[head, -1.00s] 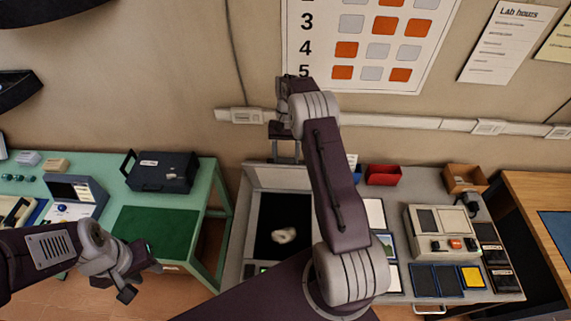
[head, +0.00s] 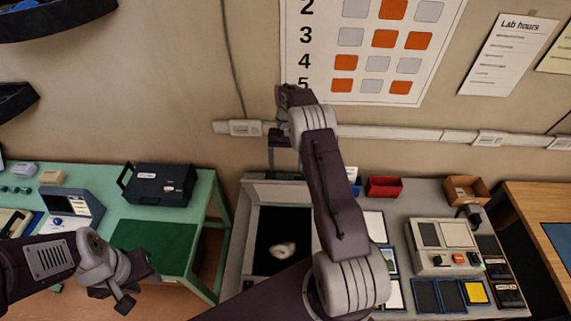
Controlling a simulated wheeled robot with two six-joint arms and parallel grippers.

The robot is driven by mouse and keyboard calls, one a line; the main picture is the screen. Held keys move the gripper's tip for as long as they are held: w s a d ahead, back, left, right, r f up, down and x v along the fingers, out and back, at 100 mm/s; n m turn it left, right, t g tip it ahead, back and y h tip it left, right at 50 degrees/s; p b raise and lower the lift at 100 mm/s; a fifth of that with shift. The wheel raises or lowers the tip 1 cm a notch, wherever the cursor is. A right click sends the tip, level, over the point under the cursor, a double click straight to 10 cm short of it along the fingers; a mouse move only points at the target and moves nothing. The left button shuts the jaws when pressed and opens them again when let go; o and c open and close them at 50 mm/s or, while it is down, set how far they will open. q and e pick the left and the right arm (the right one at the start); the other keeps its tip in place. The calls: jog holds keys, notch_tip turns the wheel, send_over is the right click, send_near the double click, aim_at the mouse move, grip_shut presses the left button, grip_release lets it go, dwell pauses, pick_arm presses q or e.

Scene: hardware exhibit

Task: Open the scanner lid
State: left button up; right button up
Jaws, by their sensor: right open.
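A small whitish object (head: 284,250) lies on the bed. My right gripper (head: 284,172) is open, pointing down at the lid's upper edge; I cannot tell whether it touches. My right arm hides the scanner's right side. My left gripper (head: 128,298) hangs in front of the green table, away from the scanner; its finger opening is unclear.
A green table (head: 212,205) at left holds a dark case (head: 160,184) and a green mat (head: 152,246). Right of the scanner are a red bin (head: 384,187), a cardboard box (head: 466,189) and a grey device (head: 442,246). A wall conduit (head: 400,133) runs behind.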

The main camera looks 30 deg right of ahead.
jog(key=shift+w, duration=0.1)
jog(key=p+v, duration=0.3)
jog(key=v, duration=0.6)
jog(key=shift+d, duration=0.1)
dwell(0.3)
